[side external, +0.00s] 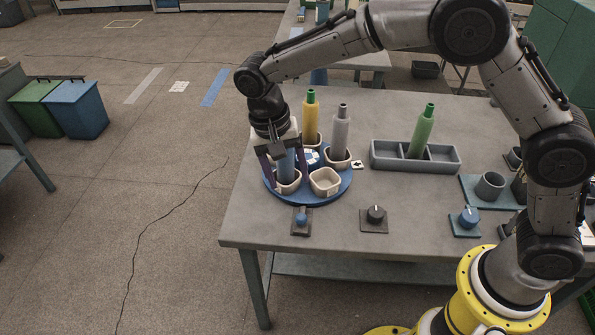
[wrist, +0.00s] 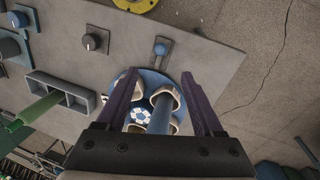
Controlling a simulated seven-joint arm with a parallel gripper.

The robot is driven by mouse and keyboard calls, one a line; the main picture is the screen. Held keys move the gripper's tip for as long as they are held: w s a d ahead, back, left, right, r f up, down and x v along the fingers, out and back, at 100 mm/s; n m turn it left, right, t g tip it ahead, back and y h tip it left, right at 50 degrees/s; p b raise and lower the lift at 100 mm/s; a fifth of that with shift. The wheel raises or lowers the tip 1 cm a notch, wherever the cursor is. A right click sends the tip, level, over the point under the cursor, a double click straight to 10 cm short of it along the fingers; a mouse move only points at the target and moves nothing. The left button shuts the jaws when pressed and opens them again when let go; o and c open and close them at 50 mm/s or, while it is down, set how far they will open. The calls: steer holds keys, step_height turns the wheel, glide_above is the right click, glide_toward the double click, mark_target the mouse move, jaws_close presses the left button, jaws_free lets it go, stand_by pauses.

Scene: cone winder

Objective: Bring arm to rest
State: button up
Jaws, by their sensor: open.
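My gripper (side external: 284,176) is open, its two purple fingers on either side of a blue cone (side external: 287,164). The cone stands in a cream cup at the front left of the round blue turntable (side external: 305,201). In the wrist view the fingers (wrist: 160,78) are spread wide and the blue cone (wrist: 162,118) shows between them, with gaps on both sides. A yellow cone (side external: 311,121) and a grey cone (side external: 341,130) stand in cups farther back. The front right cup (side external: 325,181) is empty. The gripper hides part of the blue cone's top.
A grey divided tray (side external: 388,158) to the right holds a green cone (side external: 422,132). A blue lever (side external: 301,219), a black knob (side external: 375,214) and a blue knob (side external: 467,217) line the bench front. A grey cup (side external: 490,186) stands farther right.

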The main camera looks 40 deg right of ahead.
steer(key=s+d+r+m+t+y, duration=0.1)
steer(key=s+d+r+t, duration=0.1)
steer(key=s+d+r, duration=0.5)
steer(key=d+r+m+t+y, duration=0.1)
steer(key=d+r+t, duration=0.1)
steer(key=d+r, duration=0.6)
steer(key=s+d+f+n+t, duration=0.2)
steer(key=s+n, duration=0.6)
steer(key=s, duration=1)
steer(key=shift+d+n+t, duration=0.4)
steer(key=shift+d, duration=0.25)
